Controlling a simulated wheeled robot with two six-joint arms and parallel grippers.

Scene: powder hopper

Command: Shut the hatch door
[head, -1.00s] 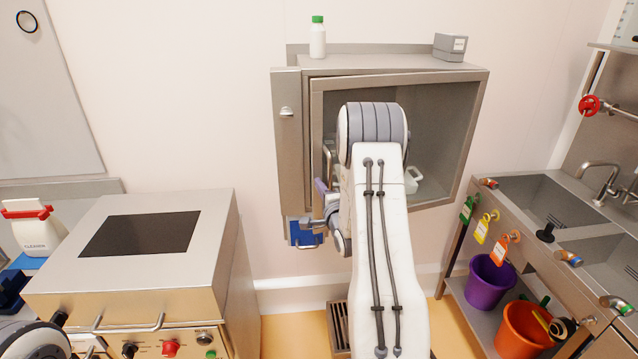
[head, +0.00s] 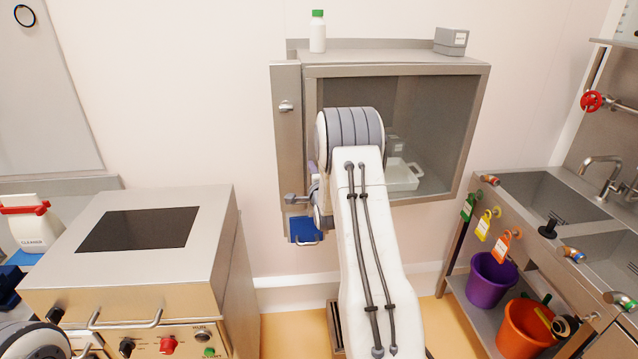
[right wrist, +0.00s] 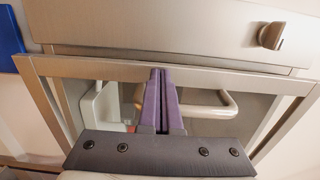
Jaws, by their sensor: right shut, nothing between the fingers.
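The hatch is a metal wall box with a glazed, metal-framed door (head: 398,69). In the head view the door frame lies close to the box front; I cannot tell whether it is fully shut. The door's bar handle (right wrist: 215,105) shows in the right wrist view. A latch knob (head: 286,106) sits on the side panel left of the door; it also shows in the right wrist view (right wrist: 270,36). My right gripper (right wrist: 159,73) is shut and empty, its purple fingertips at the door frame's edge beside the handle. Contact is unclear. My left gripper is out of view.
A white container (head: 403,176) shows inside the hatch. A green-capped bottle (head: 317,32) and a grey box (head: 451,41) stand on top. A blue holder (head: 304,230) hangs below. A steel machine (head: 140,240) stands left, a sink unit (head: 545,205) right.

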